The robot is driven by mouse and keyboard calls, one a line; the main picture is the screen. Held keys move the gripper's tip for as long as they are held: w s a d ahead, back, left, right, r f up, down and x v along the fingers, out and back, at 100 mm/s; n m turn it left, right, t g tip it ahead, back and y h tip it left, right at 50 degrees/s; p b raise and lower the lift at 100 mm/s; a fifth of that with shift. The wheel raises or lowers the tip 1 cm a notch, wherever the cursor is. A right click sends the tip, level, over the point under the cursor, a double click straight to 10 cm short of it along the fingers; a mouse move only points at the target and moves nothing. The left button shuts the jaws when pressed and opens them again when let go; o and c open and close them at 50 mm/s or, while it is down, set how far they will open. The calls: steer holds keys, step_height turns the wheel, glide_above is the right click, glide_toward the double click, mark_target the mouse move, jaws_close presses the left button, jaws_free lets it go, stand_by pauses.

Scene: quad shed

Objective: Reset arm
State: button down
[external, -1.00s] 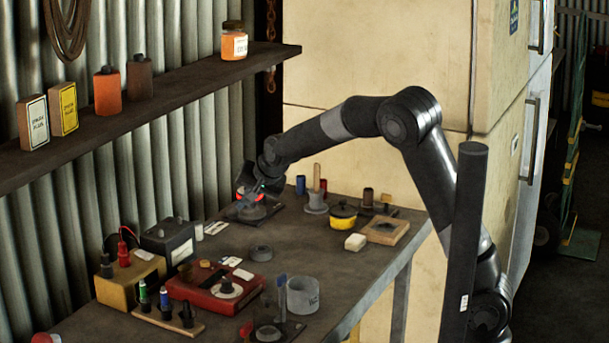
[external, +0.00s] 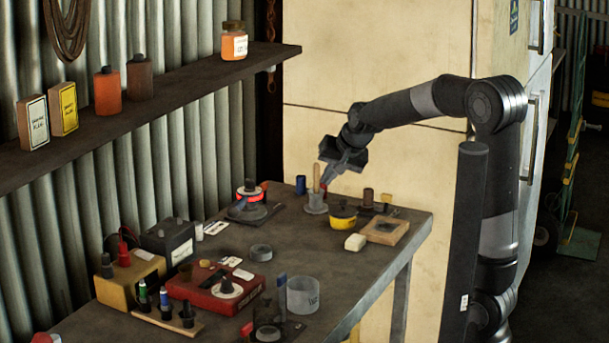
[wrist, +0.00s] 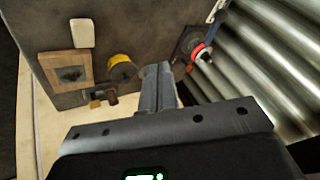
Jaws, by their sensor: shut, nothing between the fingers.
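My gripper (external: 326,181) is raised above the back of the workbench, near the grey mortar (external: 315,203) with its upright wooden pestle. Its fingers are shut and empty; they also show shut together in the wrist view (wrist: 158,72). I cannot tell how close the fingertips are to the pestle. My arm is bent, with its elbow high at the right. A round item with a red-orange ring (external: 250,190) stands on a dark base at the back of the bench, apart from my gripper. It also shows in the wrist view (wrist: 199,52).
A wall shelf (external: 180,85) with bottles is at the left. A cream cabinet (external: 400,160) stands behind.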

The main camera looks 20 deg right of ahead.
steer(key=s+d+n+h, duration=0.1)
steer(key=s+d, duration=0.7)
steer(key=s, duration=0.4)
steer(key=s+d+n+h, duration=0.2)
steer(key=s+d, duration=0.7)
steer(key=s, duration=0.4)
steer(key=shift+s+d, duration=0.2)
steer(key=shift+s, duration=0.05)
steer(key=shift+r, duration=0.1)
stand_by(1.1)
